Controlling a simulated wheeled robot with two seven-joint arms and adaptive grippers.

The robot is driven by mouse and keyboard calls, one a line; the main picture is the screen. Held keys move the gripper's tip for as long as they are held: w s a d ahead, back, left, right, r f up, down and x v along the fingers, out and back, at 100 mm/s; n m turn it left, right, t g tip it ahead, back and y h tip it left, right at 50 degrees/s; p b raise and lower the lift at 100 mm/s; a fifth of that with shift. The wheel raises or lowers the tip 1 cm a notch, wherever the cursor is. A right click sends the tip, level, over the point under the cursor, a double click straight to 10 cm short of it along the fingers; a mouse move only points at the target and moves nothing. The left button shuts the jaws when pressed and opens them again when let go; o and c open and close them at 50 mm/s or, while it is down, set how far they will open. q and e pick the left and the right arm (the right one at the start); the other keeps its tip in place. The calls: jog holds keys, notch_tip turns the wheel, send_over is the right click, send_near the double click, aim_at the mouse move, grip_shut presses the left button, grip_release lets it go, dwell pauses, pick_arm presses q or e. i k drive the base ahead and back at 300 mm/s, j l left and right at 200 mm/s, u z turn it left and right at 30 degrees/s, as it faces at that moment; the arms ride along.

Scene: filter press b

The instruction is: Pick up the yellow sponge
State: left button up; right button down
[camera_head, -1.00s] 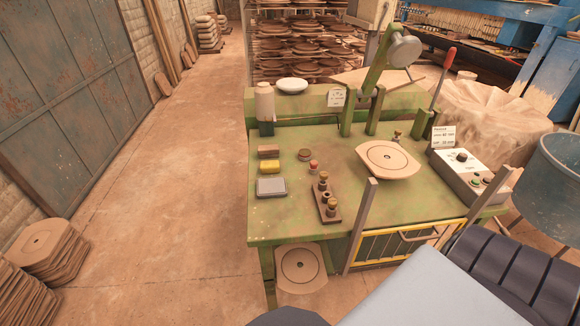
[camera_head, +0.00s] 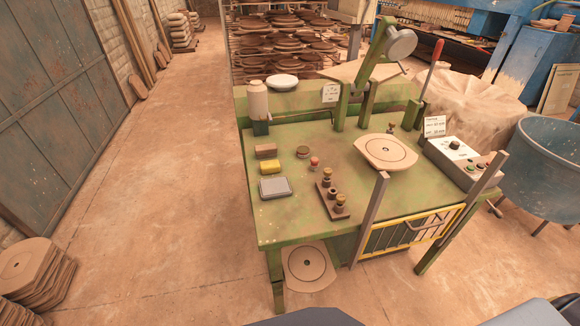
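The yellow sponge (camera_head: 270,167) lies on the left part of the green table (camera_head: 300,222). It sits between a brown block (camera_head: 266,151) behind it and a grey flat box (camera_head: 275,187) in front of it. Neither of my grippers shows in the head view. Only dark parts of my own body show at the bottom edge.
A grey post (camera_head: 370,215) rises at the table's front. Open floor (camera_head: 160,200) lies to the left.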

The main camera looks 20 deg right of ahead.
aim_at(269, 167)
jog(key=i+j+z, duration=0.1)
jog(key=j+z, duration=0.2)
jog(key=z, duration=0.2)
jog(key=j+z, duration=0.3)
jog(key=z, duration=0.15)
jog(key=j+z, duration=0.3)
jog(key=z, duration=0.2)
jog(key=j+z, duration=0.2)
jog(key=j, duration=0.4)
